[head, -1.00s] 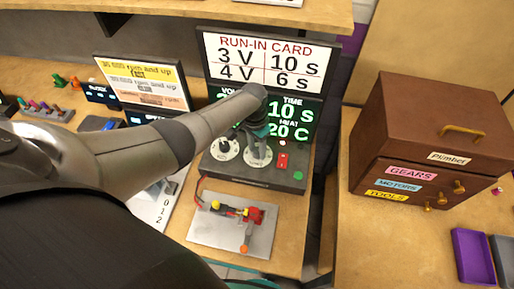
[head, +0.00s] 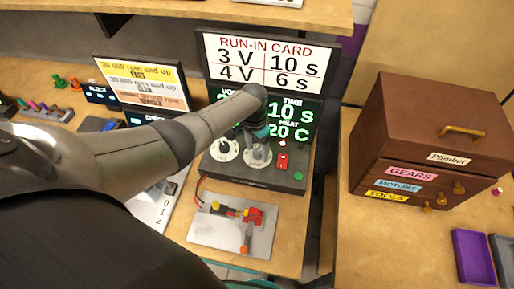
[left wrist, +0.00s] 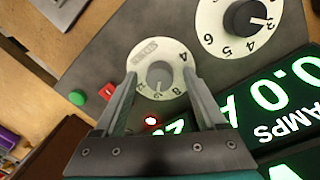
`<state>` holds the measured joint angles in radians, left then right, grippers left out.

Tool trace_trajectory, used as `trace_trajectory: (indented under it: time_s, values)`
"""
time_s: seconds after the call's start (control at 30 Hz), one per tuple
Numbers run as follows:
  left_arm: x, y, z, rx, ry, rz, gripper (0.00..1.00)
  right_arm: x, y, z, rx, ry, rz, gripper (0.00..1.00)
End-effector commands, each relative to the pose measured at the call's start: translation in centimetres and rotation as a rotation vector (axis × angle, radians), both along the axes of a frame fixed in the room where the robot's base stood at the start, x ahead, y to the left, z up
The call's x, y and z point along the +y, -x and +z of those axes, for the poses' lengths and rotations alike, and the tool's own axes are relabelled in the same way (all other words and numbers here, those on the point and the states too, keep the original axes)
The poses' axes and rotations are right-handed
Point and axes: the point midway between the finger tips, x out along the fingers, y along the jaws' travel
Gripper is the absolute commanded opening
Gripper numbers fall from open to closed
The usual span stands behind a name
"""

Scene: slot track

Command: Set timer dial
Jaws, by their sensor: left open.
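The timer dial (head: 258,155) is the right one of two white round dials on the dark control box (head: 245,178). In the left wrist view the timer dial (left wrist: 158,60) has a grey centre knob. The display (head: 290,115) reads TIME 10 s and HEAT 20 C; its left part is hidden by my arm. The run-in card (head: 262,62) reads 3 V 10 s and 4 V 6 s. My left gripper (left wrist: 160,82) is open and empty, its fingers showing either side of the timer dial, apparently above it. My right gripper is out of view.
The other dial (head: 224,149) sits just left. A red switch (head: 283,161) and a green button (head: 298,176) lie right of the timer dial. A board with a small motor (head: 235,232) lies in front. A brown drawer chest (head: 430,140) stands right.

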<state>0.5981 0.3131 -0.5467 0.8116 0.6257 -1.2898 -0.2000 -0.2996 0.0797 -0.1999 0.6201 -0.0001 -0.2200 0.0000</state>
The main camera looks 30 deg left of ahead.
Motion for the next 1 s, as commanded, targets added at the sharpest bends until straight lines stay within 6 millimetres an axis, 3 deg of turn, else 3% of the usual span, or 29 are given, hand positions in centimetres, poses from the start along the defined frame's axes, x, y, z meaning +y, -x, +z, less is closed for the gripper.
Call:
trace_trajectory:
  time_s: [0.27,0.63,1.0]
  values:
    - [0.1,0.0,1.5,-0.001,0.0,0.0,0.73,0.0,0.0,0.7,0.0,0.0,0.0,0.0]
    - [0.5,-0.2,8.1,-0.003,-0.001,-0.001,0.73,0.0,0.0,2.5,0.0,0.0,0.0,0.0]
    - [0.9,-0.4,14.2,-0.003,-0.001,-0.001,0.73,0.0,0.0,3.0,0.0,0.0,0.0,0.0]
